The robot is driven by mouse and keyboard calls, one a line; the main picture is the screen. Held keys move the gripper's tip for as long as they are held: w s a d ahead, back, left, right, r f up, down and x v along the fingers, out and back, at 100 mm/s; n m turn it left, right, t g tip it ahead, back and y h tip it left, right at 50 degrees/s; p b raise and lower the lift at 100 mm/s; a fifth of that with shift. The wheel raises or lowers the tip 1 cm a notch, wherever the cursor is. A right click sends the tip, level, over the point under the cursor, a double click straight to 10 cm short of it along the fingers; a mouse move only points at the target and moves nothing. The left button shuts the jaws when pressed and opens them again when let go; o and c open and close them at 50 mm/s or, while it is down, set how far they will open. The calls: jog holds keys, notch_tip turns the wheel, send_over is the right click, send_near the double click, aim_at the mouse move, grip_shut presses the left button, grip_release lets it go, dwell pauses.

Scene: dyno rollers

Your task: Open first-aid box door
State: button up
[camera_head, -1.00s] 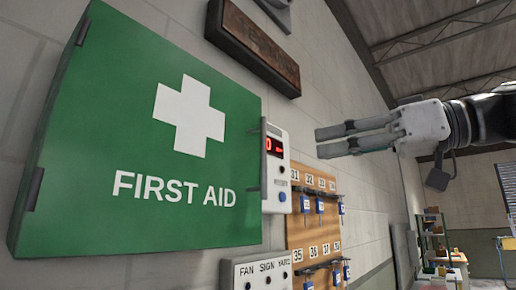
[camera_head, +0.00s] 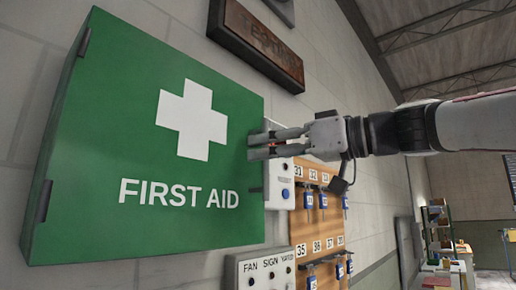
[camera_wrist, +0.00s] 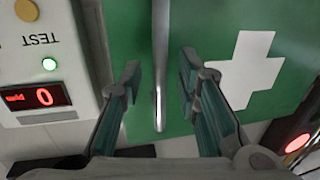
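The green first-aid box door (camera_head: 150,110), with a white cross, is shut on the left in the head view. Its white cross and green face also fill the upper right of the wrist view (camera_wrist: 290,30). My gripper (camera_head: 255,146) is at the door's right edge, fingers apart. In the wrist view my gripper (camera_wrist: 162,75) is open, and the grey door handle bar (camera_wrist: 159,60) runs between its two fingers with a gap on each side. I cannot tell whether the fingertips reach past the bar. In the head view the fingers partly hide the handle.
A white tester unit with a red display (camera_wrist: 42,96) is fixed close beside the door edge. A key board (camera_head: 318,210) and a switch panel (camera_head: 262,268) are mounted below right. A rusty sign (camera_head: 257,40) hangs above. Open space lies in front of the door.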

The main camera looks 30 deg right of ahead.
jog(key=shift+w+a, duration=0.2)
jog(key=shift+w, duration=0.1)
grip_shut()
jog(key=shift+s, duration=0.1)
